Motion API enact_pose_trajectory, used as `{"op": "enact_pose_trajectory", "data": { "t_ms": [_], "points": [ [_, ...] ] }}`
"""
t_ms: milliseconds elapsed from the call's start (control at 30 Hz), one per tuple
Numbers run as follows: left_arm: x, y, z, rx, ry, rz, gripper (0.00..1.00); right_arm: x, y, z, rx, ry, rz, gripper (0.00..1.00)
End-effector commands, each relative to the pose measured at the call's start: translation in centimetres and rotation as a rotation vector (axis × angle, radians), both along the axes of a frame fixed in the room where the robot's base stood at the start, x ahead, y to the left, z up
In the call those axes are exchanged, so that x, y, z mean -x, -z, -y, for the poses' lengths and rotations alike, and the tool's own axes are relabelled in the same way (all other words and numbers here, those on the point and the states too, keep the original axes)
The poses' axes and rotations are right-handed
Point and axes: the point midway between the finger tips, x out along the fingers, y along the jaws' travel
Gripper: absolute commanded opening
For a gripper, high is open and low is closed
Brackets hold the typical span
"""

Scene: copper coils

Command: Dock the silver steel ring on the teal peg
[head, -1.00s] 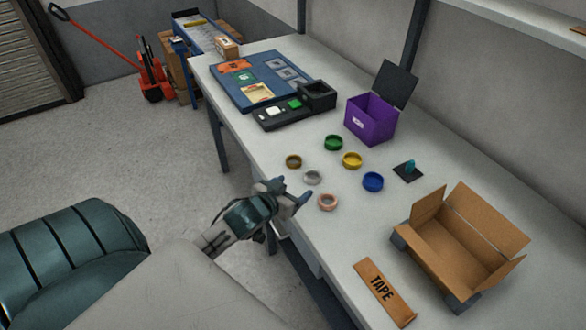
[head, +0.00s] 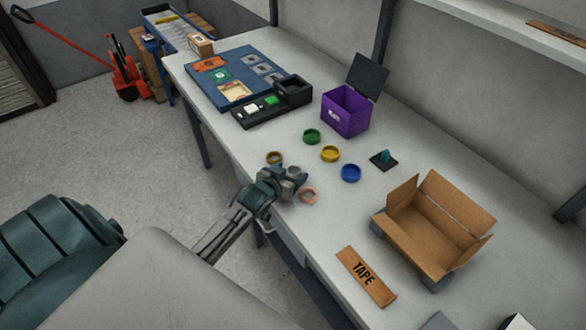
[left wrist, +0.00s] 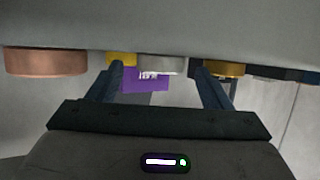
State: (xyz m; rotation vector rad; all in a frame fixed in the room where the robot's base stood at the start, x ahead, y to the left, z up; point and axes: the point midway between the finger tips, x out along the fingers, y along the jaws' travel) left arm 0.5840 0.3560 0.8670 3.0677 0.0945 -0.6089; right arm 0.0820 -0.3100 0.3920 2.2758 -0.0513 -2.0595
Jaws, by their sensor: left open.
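The silver steel ring (left wrist: 160,65) shows between the two open fingers of my left gripper (left wrist: 160,76) in the left wrist view, where the picture is upside down. In the head view my left gripper (head: 290,186) is low over the near edge of the table and mostly covers the silver ring; I cannot tell whether they touch. The teal peg (head: 385,156) stands upright on a small black base to the right of the rings, with no ring on it. My right gripper is not in view.
A copper ring (head: 309,196) lies close beside my left gripper. Brown (head: 274,158), green (head: 312,136), yellow (head: 330,154) and blue (head: 351,173) rings lie around. A purple box (head: 346,112) stands behind, an open cardboard box (head: 425,245) to the right.

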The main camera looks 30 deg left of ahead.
Motion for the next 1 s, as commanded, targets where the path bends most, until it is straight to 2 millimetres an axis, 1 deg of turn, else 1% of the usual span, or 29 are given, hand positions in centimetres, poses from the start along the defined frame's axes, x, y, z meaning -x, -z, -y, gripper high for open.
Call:
{"op": "enact_pose_trajectory", "data": {
  "t_ms": [100,333,367,400,467,500,567,600,667,867,1000],
  "points": [
    [-0.83,0.32,-0.05,0.0,0.0,-0.001,0.73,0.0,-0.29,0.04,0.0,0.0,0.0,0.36],
    [-0.93,0.46,-0.05,-0.001,0.0,0.0,0.73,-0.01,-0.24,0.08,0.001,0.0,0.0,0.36],
    [-0.93,0.46,-0.05,-0.001,0.0,0.0,0.71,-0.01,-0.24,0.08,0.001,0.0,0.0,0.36],
    [-0.92,0.46,-0.05,-0.001,0.0,0.0,0.63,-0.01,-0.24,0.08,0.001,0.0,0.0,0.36],
    [-0.92,0.47,-0.05,-0.001,0.0,-0.001,0.51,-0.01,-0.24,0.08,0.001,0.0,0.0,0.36],
    [-0.92,0.47,-0.06,-0.001,0.0,-0.001,0.43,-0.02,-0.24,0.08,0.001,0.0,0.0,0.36],
    [-0.91,0.46,-0.06,-0.001,0.0,-0.001,0.32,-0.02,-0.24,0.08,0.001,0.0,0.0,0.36],
    [-0.91,0.46,-0.06,-0.001,0.0,-0.001,0.24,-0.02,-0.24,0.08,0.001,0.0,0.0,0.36],
    [-0.93,0.42,-0.05,-0.001,0.0,0.0,0.16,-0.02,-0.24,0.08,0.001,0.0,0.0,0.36],
    [-0.92,0.4,-0.06,-0.001,0.0,0.0,0.16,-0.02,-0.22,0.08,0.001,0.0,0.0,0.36],
    [-0.95,-0.01,-0.07,-0.002,0.001,0.001,0.16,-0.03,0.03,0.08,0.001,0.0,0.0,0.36]
  ]
}}
